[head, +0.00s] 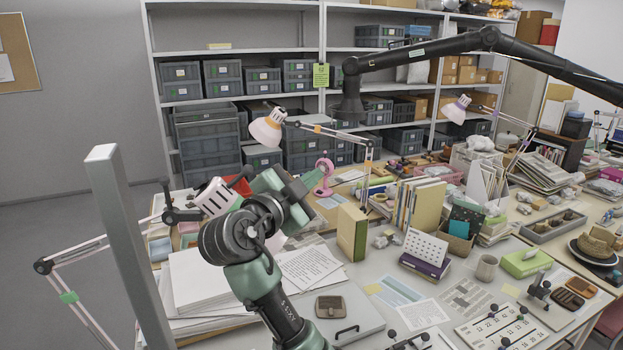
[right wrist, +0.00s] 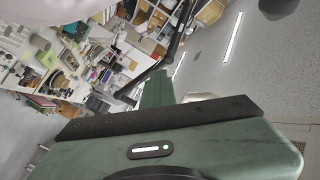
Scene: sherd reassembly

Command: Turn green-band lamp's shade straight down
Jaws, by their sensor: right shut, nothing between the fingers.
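The green-band lamp comes in at the lower left of the head view, with its green band (head: 68,297) on the lower arm. Its upper arm runs right to a dark joint beside the white slotted neck of the shade (head: 212,197). The shade tilts toward the right; most of its wider part is hidden behind my right wrist, with a pale pink patch showing below. My right gripper (head: 313,180) is shut and empty, just right of the shade; I cannot tell whether they touch. Its green finger (right wrist: 157,88) shows in the right wrist view. My left gripper is not in view.
A grey post (head: 120,240) stands at the left. A black boom (head: 430,52) hangs over the desk. An orange-band lamp (head: 268,128) and a purple-band lamp (head: 457,110) stand farther back. Books (head: 352,232), papers and a mug (head: 487,267) crowd the desk.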

